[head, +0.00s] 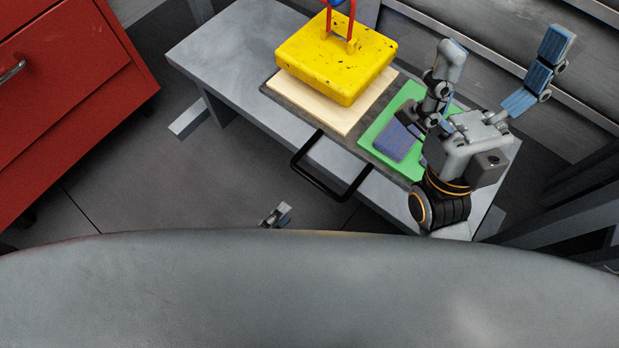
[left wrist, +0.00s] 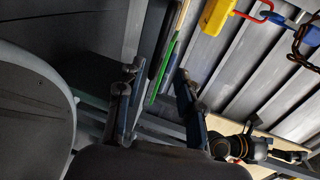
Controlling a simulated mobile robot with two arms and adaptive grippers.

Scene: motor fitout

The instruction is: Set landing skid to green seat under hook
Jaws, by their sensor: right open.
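The landing skid is a dark flat board (head: 353,143) on a grey bench, with a black loop handle (head: 318,190) at its front. It carries a pale seat (head: 322,107) at left and a green seat (head: 374,131) at right. A yellow block (head: 335,48) is over the pale seat under red rigging (head: 350,30); I cannot tell whether it touches. The hook itself is not clear. My right gripper (head: 503,58) is open, fingers up, beside and partly over the green seat. My left gripper (left wrist: 158,73) is open and empty; only its tip (head: 277,215) shows in the head view, short of the handle.
A blue-purple flat piece (head: 393,141) lies on the green seat. The grey bench (head: 225,60) has bare room at its left. A red drawer cabinet (head: 70,90) stands at the left. A chain (left wrist: 304,45) shows in the left wrist view. Slatted panels back the bench.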

